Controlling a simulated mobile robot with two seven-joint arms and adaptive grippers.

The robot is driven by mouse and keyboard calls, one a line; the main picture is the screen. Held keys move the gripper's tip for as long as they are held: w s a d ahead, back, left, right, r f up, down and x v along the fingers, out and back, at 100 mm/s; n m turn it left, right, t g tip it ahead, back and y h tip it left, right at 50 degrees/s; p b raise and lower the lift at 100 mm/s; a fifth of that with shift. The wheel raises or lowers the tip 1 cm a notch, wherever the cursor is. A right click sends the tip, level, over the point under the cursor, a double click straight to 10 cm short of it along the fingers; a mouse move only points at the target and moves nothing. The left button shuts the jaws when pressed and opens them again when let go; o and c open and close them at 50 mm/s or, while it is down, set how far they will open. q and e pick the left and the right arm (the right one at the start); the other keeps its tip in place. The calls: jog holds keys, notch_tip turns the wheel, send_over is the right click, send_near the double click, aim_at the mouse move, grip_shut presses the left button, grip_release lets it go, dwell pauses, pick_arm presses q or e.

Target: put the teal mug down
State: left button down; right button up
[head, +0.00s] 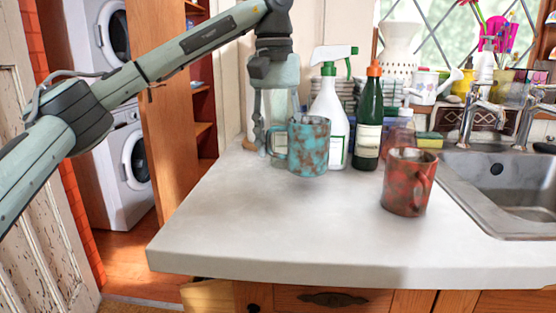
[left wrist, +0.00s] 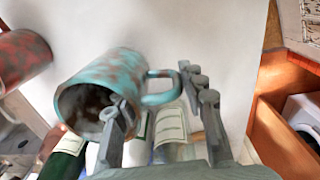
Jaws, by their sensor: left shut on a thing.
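The teal mug (head: 312,148), mottled with brown, is upright at the middle of the counter (head: 235,215), its handle toward the left. My left gripper (head: 268,138) reaches down at its handle side and is shut on it. In the left wrist view the mug (left wrist: 105,75) shows its open mouth, and one finger of the gripper (left wrist: 160,112) overlaps the rim while the other is beyond the handle. A soft shadow lies under the mug; I cannot tell whether its base touches the counter. My right gripper is out of view.
A red-brown mug (head: 405,185) stands to the right, near the sink (head: 500,195). A white spray bottle (head: 330,115) and a green bottle (head: 369,120) stand close behind the teal mug. The counter's front and left are clear.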

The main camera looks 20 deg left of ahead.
pick_arm(q)
jog(key=shift+f, duration=1.65)
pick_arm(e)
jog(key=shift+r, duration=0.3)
pick_arm(q)
jog(key=shift+f, duration=0.2)
jog(key=c, duration=0.9)
grip_release()
jog(key=shift+r, duration=0.1)
jog(key=shift+r, duration=0.3)
notch_tip(320, 180, up, 5)
jog(key=shift+a+r+p, duration=0.1)
jog(key=shift+p, duration=0.3)
notch_tip(320, 180, up, 6)
jog(key=shift+s+a+f+p, duration=0.1)
jog(key=shift+s+f+p, duration=0.1)
jog(key=shift+p, duration=0.7)
jog(key=shift+r, duration=0.35)
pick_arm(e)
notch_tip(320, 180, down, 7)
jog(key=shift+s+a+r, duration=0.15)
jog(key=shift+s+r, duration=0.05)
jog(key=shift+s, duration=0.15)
